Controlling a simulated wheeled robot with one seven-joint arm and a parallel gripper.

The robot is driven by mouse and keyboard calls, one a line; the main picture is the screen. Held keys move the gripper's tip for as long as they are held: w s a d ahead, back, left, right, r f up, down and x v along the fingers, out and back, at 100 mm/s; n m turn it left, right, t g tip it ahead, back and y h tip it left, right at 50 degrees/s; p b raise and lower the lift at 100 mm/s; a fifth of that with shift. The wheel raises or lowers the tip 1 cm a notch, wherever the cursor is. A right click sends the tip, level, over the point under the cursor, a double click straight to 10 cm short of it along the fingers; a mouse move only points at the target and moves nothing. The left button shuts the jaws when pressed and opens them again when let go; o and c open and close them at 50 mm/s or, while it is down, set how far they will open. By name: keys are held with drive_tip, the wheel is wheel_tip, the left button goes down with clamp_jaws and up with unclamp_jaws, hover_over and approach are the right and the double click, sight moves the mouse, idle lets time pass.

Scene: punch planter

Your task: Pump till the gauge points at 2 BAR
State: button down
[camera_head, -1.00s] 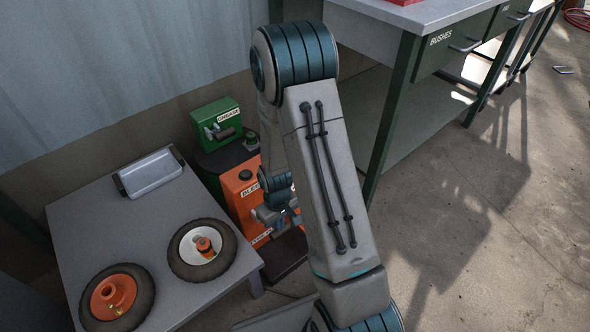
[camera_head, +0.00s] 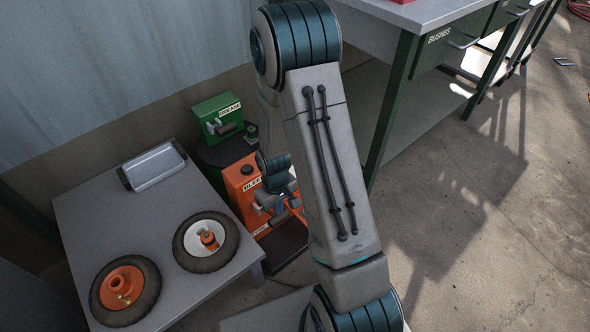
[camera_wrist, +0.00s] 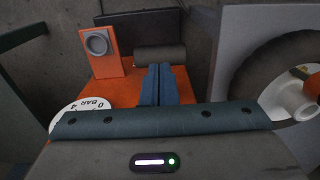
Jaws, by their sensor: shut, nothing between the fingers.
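The orange pump unit (camera_head: 240,182) stands on the floor beside the low table, its label partly covered by my arm. In the wrist view its orange top (camera_wrist: 195,93) lies under my gripper. My gripper (camera_wrist: 157,72) is shut and empty, its blue fingertips at a dark grey roller-shaped bar (camera_wrist: 160,55); I cannot tell whether they touch. The white gauge (camera_wrist: 76,107) shows at the left with "BAR", "0" and "4". Its lower part is hidden by my gripper body, and I cannot make out the needle. In the head view my gripper (camera_head: 277,203) is small and partly hidden.
An orange bracket with a grey round knob (camera_wrist: 97,44) rises left of the bar. The low table (camera_head: 100,215) holds two wheels (camera_head: 206,242) and a metal tray (camera_head: 155,167). A green grease box (camera_head: 217,116) stands behind. A workbench (camera_head: 420,20) is at the right; open floor lies before it.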

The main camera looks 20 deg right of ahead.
drive_tip(key=shift+r+p, duration=1.8)
drive_tip(key=shift+r, duration=0.9)
drive_tip(key=s+r+m+t+p, duration=0.1)
drive_tip(key=s+r+m+p, duration=0.15)
drive_tip(key=r+p, duration=2)
drive_tip(key=s+r+p, duration=0.1)
drive_tip(key=s+r, duration=0.2)
drive_tip(key=r, duration=0.7)
drive_tip(key=s+r+m+t+p, duration=0.1)
drive_tip(key=s+r, duration=0.3)
drive_tip(key=r, duration=0.7)
drive_tip(key=s+r+p, duration=0.2)
drive_tip(key=s+r, duration=0.2)
drive_tip(key=r, duration=0.7)
drive_tip(key=shift+s+t, duration=0.15)
drive_tip(key=shift+t, duration=0.25)
